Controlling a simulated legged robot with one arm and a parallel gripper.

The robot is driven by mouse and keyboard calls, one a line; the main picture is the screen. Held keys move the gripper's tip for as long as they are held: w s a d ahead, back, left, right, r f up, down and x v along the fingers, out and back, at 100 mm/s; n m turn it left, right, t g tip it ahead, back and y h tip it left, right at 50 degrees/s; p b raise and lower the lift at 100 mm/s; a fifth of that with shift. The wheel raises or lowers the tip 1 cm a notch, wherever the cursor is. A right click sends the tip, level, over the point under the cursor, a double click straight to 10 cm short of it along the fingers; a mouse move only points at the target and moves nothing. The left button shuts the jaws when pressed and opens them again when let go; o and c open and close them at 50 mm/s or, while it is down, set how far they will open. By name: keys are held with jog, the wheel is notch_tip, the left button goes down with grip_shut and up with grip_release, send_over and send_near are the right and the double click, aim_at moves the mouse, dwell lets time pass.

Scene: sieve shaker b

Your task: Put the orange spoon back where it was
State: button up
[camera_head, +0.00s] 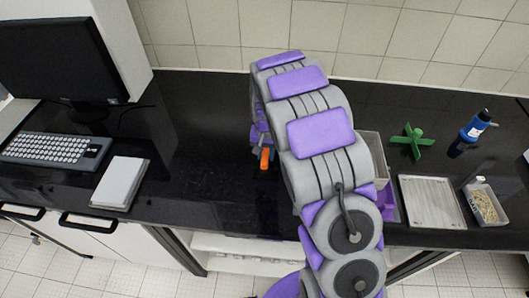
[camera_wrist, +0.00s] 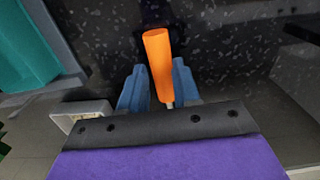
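The orange spoon (camera_head: 265,158) shows as a small orange piece just left of my arm, over the black counter, in the head view. In the wrist view its orange handle (camera_wrist: 158,60) stands between the two blue fingers of my gripper (camera_wrist: 160,88). A short thin grey part shows below the handle, near the palm. The far end of the spoon is hidden. My arm hides most of the gripper in the head view.
On the black counter (camera_head: 200,150) are a keyboard (camera_head: 55,149), monitor and white block (camera_head: 121,182) at left. At right are a grey box (camera_head: 376,152), green cross-shaped stand (camera_head: 412,141), blue bottle (camera_head: 476,127), metal tray (camera_head: 430,202) and small tub (camera_head: 484,204).

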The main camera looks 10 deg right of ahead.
aim_at(264, 155)
jog(key=shift+o, duration=1.4)
jog(key=shift+a+r, duration=0.15)
jog(key=shift+a, duration=0.4)
notch_tip(264, 155, up, 12)
jog(key=p, duration=0.3)
jog(key=s+d+r, duration=0.2)
jog(key=s+r, duration=0.3)
jog(key=s, duration=0.2)
jog(key=s+r+n, duration=0.1)
jog(key=s, duration=0.9)
jog(key=s+r+n+g, duration=0.1)
jog(key=s+r, duration=0.1)
jog(key=s, duration=0.9)
jog(key=s+r+n, duration=0.1)
jog(key=s, duration=0.9)
jog(key=shift+s+a+r+n+g, duration=0.2)
jog(key=shift+s+n+g, duration=0.1)
jog(key=shift+s, duration=0.1)
